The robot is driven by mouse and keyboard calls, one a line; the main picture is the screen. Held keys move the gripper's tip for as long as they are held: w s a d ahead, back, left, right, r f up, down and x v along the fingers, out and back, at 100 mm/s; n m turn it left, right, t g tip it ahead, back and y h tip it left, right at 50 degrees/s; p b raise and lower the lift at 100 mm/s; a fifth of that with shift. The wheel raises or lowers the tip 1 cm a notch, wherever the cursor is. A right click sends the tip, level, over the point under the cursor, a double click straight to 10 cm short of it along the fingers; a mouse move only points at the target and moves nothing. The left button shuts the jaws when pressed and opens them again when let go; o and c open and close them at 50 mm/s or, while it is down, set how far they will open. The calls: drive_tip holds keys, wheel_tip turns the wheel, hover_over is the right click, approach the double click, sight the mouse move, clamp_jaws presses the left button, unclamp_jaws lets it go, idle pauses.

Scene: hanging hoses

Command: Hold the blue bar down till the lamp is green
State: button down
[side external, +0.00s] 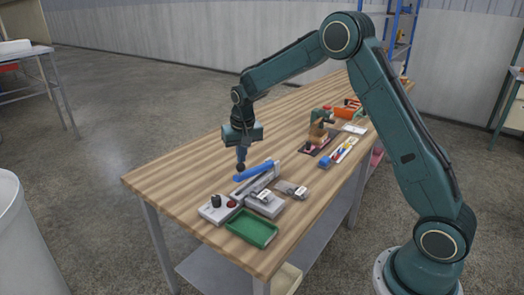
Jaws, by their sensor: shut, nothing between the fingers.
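The blue bar (256,171) belongs to a grey device (270,203) near the front of the wooden table. The bar slants up above the device's base, its left end lower in the picture. My gripper (241,167) is shut and empty and points down at the bar's left part. Its tip is very close to the bar, but I cannot tell whether it touches. A small red round piece (231,204) on the base's left part looks like the lamp; no green light shows there. A black knob (216,200) stands beside it.
A green tray (251,229) lies in front of the device. A small grey block (292,189) is on its right. Further back are a tray of coloured items (344,151), a brown fixture (318,133) and an orange bin (346,112). The table's left part is clear.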

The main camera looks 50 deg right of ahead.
drive_tip(key=shift+a+f, duration=0.25)
drive_tip(key=shift+f, duration=0.35)
drive_tip(key=shift+a+f, duration=0.25)
drive_tip(key=shift+f, duration=0.4)
